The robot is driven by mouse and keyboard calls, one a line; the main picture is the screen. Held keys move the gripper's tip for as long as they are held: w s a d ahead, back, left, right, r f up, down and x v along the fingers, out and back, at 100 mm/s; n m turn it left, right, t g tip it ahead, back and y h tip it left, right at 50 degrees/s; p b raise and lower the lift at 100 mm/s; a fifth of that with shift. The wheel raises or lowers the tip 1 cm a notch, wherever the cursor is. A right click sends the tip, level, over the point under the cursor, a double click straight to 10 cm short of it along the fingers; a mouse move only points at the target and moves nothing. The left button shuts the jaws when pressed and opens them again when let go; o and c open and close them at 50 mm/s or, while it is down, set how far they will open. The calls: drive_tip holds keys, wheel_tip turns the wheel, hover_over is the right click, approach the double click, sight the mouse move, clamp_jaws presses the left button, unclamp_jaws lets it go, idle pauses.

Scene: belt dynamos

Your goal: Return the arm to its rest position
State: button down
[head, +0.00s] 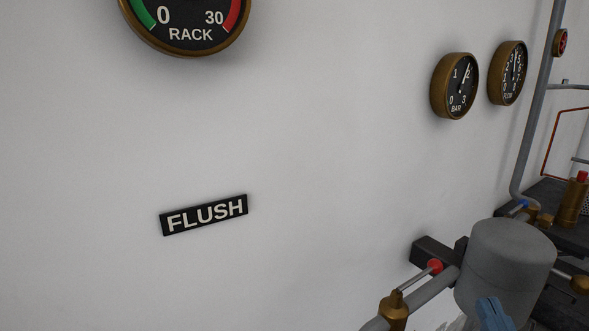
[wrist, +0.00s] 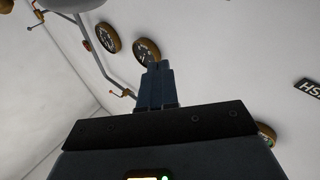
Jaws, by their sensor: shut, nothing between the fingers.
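My gripper (wrist: 156,68) shows in the wrist view, with its two blue-grey fingers together and nothing between them. The fingertips appear in front of the white wall, just below one of two small round gauges in that picture. Whether they touch anything cannot be told, but no contact shows. A blue piece (head: 492,315) at the bottom right edge of the head view, in front of the grey tank (head: 505,262), may be part of my arm or gripper. The rest of my arm is out of view.
A pipe with a red-tipped lever (head: 434,267) and a brass fitting (head: 393,310) runs beside the tank. The BAR gauge (head: 455,86), FLOW gauge (head: 508,73), RACK gauge (head: 188,18) and FLUSH sign (head: 204,215) are on the wall. The wall between them is bare.

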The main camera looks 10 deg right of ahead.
drive_tip(key=s+a+f+g+y, duration=0.1)
drive_tip(key=s+a+f+y, duration=0.1)
drive_tip(key=s, duration=0.6)
drive_tip(key=s+a+f+g+y, duration=0.2)
drive_tip(key=s+f, duration=0.3)
drive_tip(key=s, duration=0.3)
drive_tip(key=s+a+f+n+g+y, duration=0.1)
drive_tip(key=s+a+f+g+y, duration=0.1)
drive_tip(key=s, duration=0.7)
wheel_tip(320, 180, down, 2)
drive_tip(key=shift+a+f, duration=0.15)
drive_tip(key=shift+a, duration=0.45)
drive_tip(key=shift+d, duration=0.1)
